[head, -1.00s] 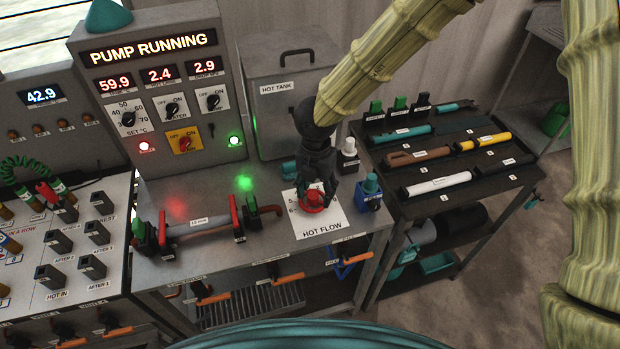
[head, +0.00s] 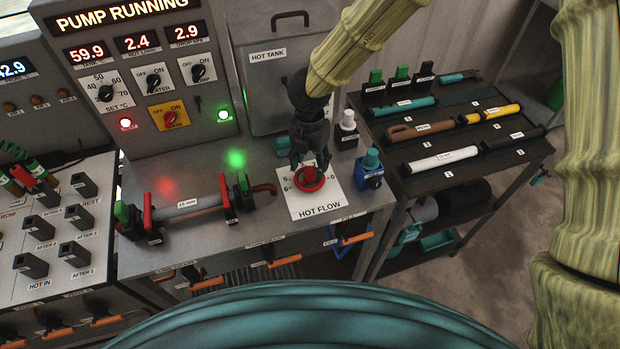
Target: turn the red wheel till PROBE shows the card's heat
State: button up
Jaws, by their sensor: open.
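The red wheel (head: 310,180) sits on a white HOT FLOW dial plate (head: 318,204) at the front of the grey bench. My gripper (head: 309,168) points down at the wheel, its open dark fingers at the wheel's far side; whether they touch it I cannot tell. The control panel (head: 135,75) reads PUMP RUNNING, with displays 59.9, 2.4 and 2.9. The 2.4 display (head: 133,43) has a small label that looks like HOT L/MIN. A blue display (head: 14,69) at the left edge is cut off and shows "2.9". I cannot make out a PROBE label or the card.
A clamped grey tube (head: 187,207) lies left of the wheel. A blue block (head: 370,178) and a white-topped bottle (head: 347,122) stand close on its right. The HOT TANK (head: 283,75) is behind. A dark rack (head: 450,150) with several tubes stands at the right.

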aim_at(310, 173)
jog(key=shift+f+b, duration=0.35)
jog(key=shift+f, duration=0.4)
notch_tip(310, 173, down, 2)
jog(key=shift+w+b, duration=0.1)
jog(key=shift+b, duration=0.6)
jog(key=shift+r, duration=0.25)
jog(key=shift+s+f+b, duration=0.25)
jog(key=shift+f+b, duration=0.05)
jog(key=shift+f, duration=0.6)
jog(key=shift+f, duration=0.15)
